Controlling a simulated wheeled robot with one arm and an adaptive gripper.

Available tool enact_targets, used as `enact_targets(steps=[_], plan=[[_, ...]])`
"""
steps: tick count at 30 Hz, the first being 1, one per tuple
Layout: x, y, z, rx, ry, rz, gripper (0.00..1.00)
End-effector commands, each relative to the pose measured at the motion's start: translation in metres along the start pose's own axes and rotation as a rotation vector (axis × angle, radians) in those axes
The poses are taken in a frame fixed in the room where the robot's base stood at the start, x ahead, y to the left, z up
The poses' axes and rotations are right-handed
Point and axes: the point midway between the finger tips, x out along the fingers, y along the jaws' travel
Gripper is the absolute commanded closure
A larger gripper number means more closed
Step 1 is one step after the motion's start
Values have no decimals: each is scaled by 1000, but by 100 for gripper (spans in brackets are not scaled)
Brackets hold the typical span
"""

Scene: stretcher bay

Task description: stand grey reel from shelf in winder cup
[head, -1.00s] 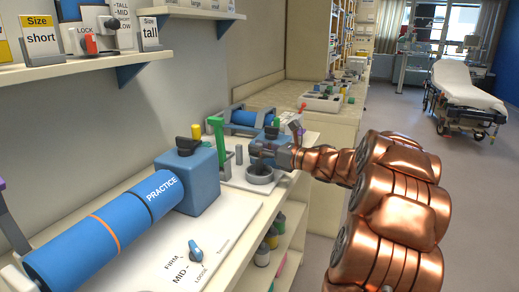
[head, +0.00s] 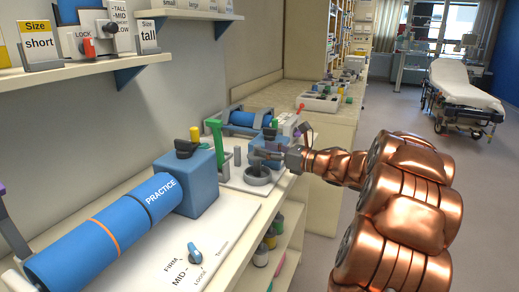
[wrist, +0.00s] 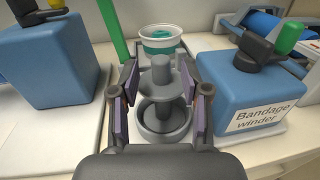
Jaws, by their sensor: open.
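In the wrist view, a grey reel (wrist: 161,87) with a flange and a narrow stem looks upright, its lower end inside the round grey winder cup (wrist: 150,134). My gripper (wrist: 162,95) is open, with one purple-padded finger on each side of the reel and visible gaps between. The blue bandage winder (wrist: 246,88) is right of my gripper. In the head view, my gripper (head: 268,156) is just above the winder cup (head: 257,178). The reel is hard to make out there, and its base is partly hidden.
A white cup with teal contents (wrist: 160,40) stands just beyond the reel. A green upright (head: 215,140) and a blue practice block (head: 190,180) are left of the winder. The wall shelf (head: 90,70) carries size signs.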

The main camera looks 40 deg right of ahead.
Motion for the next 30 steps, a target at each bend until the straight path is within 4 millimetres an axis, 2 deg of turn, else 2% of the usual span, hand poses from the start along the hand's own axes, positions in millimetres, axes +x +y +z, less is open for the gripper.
enact_targets(steps=[9, 15, 21, 30], plan=[[-46, -2, -2, 0, 1, -5, 54], [-69, -1, -1, -2, 1, -4, 54], [-82, -1, 0, -1, 1, -3, 54], [-84, 0, 0, -1, 1, -2, 54]])
